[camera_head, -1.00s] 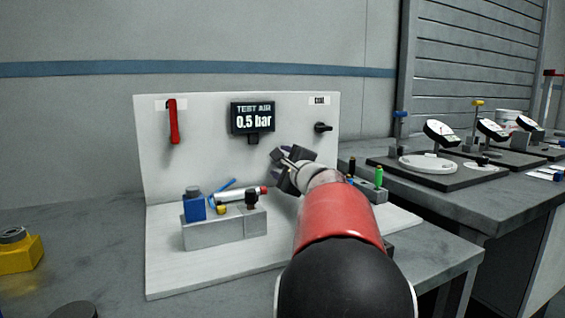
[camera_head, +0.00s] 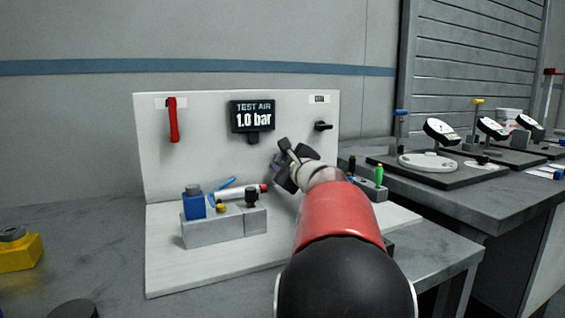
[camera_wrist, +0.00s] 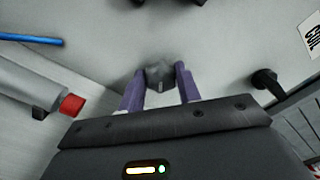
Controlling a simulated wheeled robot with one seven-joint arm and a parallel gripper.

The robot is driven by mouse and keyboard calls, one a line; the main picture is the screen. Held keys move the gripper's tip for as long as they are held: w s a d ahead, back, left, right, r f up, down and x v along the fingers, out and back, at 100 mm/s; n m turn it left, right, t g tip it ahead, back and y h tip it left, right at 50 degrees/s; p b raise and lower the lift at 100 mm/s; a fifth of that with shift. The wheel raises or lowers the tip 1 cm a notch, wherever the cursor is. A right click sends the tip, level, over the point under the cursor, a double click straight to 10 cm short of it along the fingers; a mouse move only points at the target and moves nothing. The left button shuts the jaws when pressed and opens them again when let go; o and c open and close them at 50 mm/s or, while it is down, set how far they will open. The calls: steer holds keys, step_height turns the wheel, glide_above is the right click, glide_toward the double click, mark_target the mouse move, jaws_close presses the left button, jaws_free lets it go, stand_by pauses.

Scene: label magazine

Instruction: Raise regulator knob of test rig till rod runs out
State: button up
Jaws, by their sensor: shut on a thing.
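The test rig has a white back panel (camera_head: 205,155) with a display (camera_head: 253,117) reading "TEST AIR 1.0 bar". My gripper (camera_wrist: 160,88) is shut on the grey regulator knob (camera_wrist: 160,76), which sits between its two purple fingers in the wrist view. In the head view my gripper (camera_head: 285,160) is at the panel below and right of the display, and it hides the knob. A cylinder (camera_head: 238,192) with a red end lies on a grey block (camera_head: 222,228). Its red end also shows in the wrist view (camera_wrist: 72,105). No extended rod can be made out.
A red lever (camera_head: 173,120) hangs at the panel's upper left. A black valve handle (camera_head: 322,126) is at its right. A blue part (camera_head: 193,203) stands on the block. A yellow block (camera_head: 18,255) is far left. Dial gauges (camera_head: 440,132) stand on the right bench.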

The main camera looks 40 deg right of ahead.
steer(key=o, duration=1)
steer(key=shift+c, duration=0.2)
steer(key=shift+s, duration=0.1)
steer(key=b+v, duration=0.1)
steer(key=v, duration=0.6)
steer(key=shift+s, duration=0.3)
stand_by(0.5)
